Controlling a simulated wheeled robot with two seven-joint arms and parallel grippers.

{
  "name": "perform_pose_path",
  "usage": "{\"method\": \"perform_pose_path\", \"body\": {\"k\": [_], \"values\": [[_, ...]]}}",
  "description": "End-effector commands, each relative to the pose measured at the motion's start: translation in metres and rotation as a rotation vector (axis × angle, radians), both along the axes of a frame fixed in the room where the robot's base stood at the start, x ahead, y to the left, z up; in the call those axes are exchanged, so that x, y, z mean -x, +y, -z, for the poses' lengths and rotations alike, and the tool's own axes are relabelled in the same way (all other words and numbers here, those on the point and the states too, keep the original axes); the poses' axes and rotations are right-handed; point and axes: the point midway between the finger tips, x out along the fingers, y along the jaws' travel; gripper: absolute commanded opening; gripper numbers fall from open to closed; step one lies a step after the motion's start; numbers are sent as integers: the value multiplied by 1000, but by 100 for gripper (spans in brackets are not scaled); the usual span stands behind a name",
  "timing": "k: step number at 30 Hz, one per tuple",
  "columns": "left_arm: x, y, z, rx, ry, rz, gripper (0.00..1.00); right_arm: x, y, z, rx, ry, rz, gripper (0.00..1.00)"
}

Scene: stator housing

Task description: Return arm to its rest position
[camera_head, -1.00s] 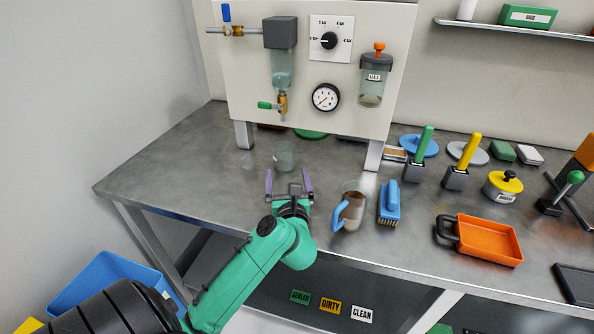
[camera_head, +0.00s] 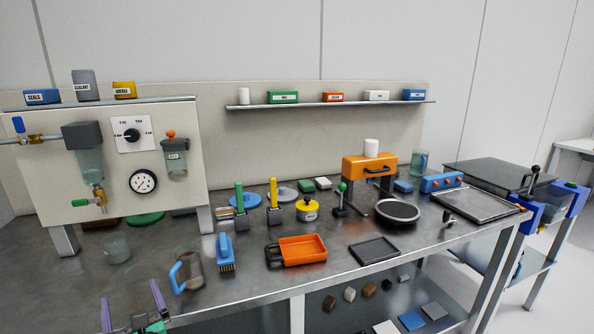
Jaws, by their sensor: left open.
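My left gripper (camera_head: 132,302) is at the bottom left of the head view, over the front of the metal bench. Its two purple fingers are spread wide with nothing between them. Only the fingers and a bit of the green wrist show; the rest of the arm is below the frame. A clear cup (camera_head: 116,248) stands on the bench beyond the gripper, apart from it. A brown jug with a blue handle (camera_head: 194,270) stands to the right of the gripper, also apart. My right gripper is not in view.
A panel with a gauge (camera_head: 143,181) stands behind the cup. A blue brush (camera_head: 225,252), an orange tray (camera_head: 302,250) and a dark flat tray (camera_head: 374,251) lie along the bench to the right. An orange machine (camera_head: 369,168) stands farther back.

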Motion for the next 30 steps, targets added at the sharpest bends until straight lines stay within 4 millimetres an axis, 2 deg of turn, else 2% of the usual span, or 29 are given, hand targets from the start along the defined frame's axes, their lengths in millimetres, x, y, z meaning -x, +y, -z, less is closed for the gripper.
{"method": "perform_pose_path", "body": {"k": [5, 11, 15, 17, 18, 20, 21, 23, 24, 26, 27, 30], "values": [[-5, -15, -24, -199, -22, 71, 100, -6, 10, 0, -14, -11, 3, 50], [-9, -49, -53, -525, -33, 179, 100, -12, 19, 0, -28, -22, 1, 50], [-8, -93, -67, -869, -20, 287, 100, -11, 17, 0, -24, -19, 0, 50], [-7, -118, -67, -1051, -4, 347, 100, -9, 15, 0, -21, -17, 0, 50], [-5, -137, -63, -1191, 14, 393, 100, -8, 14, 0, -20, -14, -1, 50], [1, -167, -49, -1430, 51, 476, 100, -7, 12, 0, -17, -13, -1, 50], [6, -187, -32, -1613, 88, 544, 100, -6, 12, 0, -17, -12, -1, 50], [19, -213, 3, -1906, 161, 668, 100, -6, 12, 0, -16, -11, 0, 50], [29, -222, 31, -2089, 220, 760, 100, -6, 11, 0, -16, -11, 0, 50], [47, -223, 71, -2323, 311, 897, 100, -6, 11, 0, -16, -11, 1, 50], [60, -220, 93, -2451, 370, 990, 100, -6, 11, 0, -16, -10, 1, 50], [91, -199, 138, -2684, 513, 1217, 100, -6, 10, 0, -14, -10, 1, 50]]}}
